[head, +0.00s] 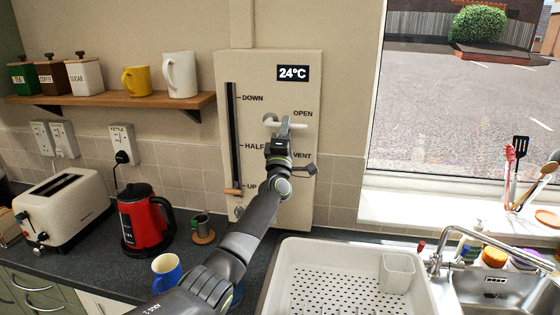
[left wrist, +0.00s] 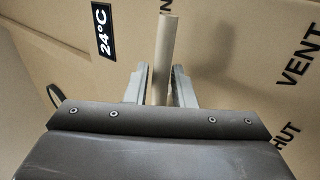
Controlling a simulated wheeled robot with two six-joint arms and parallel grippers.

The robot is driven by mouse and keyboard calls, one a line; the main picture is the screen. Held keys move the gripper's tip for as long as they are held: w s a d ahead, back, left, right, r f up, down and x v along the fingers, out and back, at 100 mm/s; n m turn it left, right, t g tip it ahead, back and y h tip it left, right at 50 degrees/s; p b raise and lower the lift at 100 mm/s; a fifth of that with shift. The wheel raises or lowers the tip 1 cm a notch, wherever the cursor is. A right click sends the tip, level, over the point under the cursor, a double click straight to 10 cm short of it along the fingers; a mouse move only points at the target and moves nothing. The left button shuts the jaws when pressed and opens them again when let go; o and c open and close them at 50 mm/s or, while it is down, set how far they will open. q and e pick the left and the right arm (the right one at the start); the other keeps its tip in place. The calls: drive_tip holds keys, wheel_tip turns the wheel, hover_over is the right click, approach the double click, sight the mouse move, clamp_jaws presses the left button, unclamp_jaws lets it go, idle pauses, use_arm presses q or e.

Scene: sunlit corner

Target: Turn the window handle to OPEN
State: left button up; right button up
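The window handle (head: 299,125) is a pale bar on the beige wall panel (head: 325,90). Its visible end lies just below the OPEN label (head: 303,114) and above VENT (head: 301,155). In the left wrist view the handle (left wrist: 167,45) is a beige rod running up between my fingers. My left gripper (head: 284,122) is at the handle; its two fingers (left wrist: 160,85) stand either side of the rod with a narrow gap showing, so it looks open around it. The arm hides the lower panel and SHUT label in the head view. My right gripper is out of view.
The panel also has a vertical slider (head: 233,190) near UP and a 24°C display (head: 293,73). A red kettle (head: 141,215), toaster (head: 66,212) and blue mug (head: 167,270) stand on the counter to the left. A white drying rack (head: 330,285) is below right.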

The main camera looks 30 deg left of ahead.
use_arm(q)
drive_tip(key=b+v, duration=0.1)
drive_tip(key=v, duration=1.5)
